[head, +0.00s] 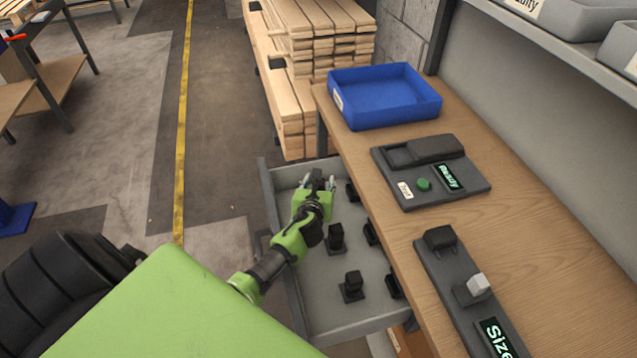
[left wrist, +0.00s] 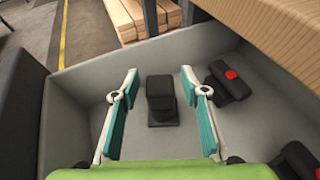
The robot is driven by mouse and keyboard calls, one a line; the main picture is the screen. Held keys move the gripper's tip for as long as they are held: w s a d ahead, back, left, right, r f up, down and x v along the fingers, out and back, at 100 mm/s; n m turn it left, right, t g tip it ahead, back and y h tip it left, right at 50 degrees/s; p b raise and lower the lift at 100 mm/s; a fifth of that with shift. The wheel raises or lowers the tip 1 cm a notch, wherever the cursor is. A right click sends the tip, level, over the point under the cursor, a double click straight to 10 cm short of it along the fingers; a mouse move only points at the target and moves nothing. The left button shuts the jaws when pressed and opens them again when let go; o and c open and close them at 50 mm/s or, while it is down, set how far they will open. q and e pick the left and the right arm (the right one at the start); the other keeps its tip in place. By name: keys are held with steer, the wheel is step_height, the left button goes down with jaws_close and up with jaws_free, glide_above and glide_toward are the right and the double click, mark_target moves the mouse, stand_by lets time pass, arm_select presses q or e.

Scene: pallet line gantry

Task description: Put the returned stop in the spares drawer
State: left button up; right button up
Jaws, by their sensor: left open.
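The open grey drawer (head: 320,300) holds several black stops, including one near its middle (head: 336,238) and one nearer the front (head: 352,286). My left gripper (head: 319,181) is over the far end of the drawer, with its fingers open. In the left wrist view, a black stop (left wrist: 161,101) stands upright on the drawer floor between the spread fingers (left wrist: 159,75), with a gap on each side. To its right lies a stop with a red spot (left wrist: 231,75). I cannot tell which stop is the returned one. My right gripper is not in view.
The wooden bench (head: 505,205) runs along the drawer's right side. On it are a blue tray (head: 385,112), a dark device with a green button (head: 423,184) and a gauge marked "Size" (head: 440,270). Stacked timber (head: 325,45) stands behind.

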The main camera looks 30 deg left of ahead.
arm_select(q)
steer(key=shift+r, duration=0.2)
steer(key=p+v, duration=0.1)
steer(key=v, duration=1.1)
steer(key=shift+p, duration=0.4)
